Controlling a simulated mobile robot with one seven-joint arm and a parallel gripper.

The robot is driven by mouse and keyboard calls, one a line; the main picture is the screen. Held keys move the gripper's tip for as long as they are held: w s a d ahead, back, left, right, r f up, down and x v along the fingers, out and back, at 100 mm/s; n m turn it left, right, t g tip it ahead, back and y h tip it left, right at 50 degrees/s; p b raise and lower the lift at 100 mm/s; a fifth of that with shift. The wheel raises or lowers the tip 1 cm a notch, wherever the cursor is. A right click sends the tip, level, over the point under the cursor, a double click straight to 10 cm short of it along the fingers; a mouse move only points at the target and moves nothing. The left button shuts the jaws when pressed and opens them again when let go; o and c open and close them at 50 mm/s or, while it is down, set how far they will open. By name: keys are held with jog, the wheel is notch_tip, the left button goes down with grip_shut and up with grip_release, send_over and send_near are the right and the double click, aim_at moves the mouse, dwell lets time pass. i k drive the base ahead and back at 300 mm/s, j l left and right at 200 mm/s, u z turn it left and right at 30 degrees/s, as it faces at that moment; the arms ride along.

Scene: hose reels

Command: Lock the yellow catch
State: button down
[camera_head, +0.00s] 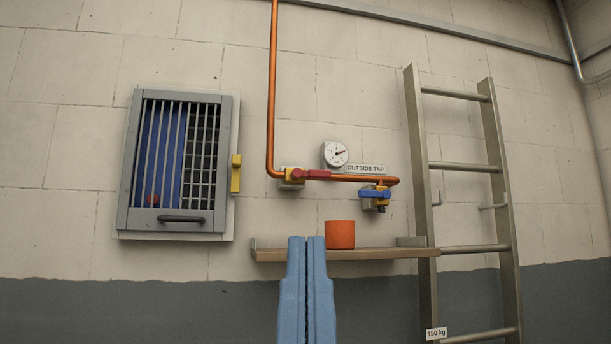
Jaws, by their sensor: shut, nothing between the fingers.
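The yellow catch (236,173) is a small upright bar on the right edge of the grey-framed barred door (226,130) on the wall at the left. The door looks closed in its frame, with a dark handle (181,219) along its lower part. I cannot tell from here whether the catch overlaps the door. My gripper (307,240) is at the lower middle, with its two blue fingers together and nothing between them. It is below and to the right of the catch, apart from it, and overlaps the wooden shelf (385,253) in the picture.
An orange pot (340,235) stands on the shelf just right of my gripper. A copper pipe (272,90) with a red lever (314,174), a gauge (335,154) and a blue tap (375,193) runs on the wall. A ladder (424,200) leans at the right. The wall between door and pipe is narrow.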

aim_at(235, 159)
jog(key=i+l, duration=1.35)
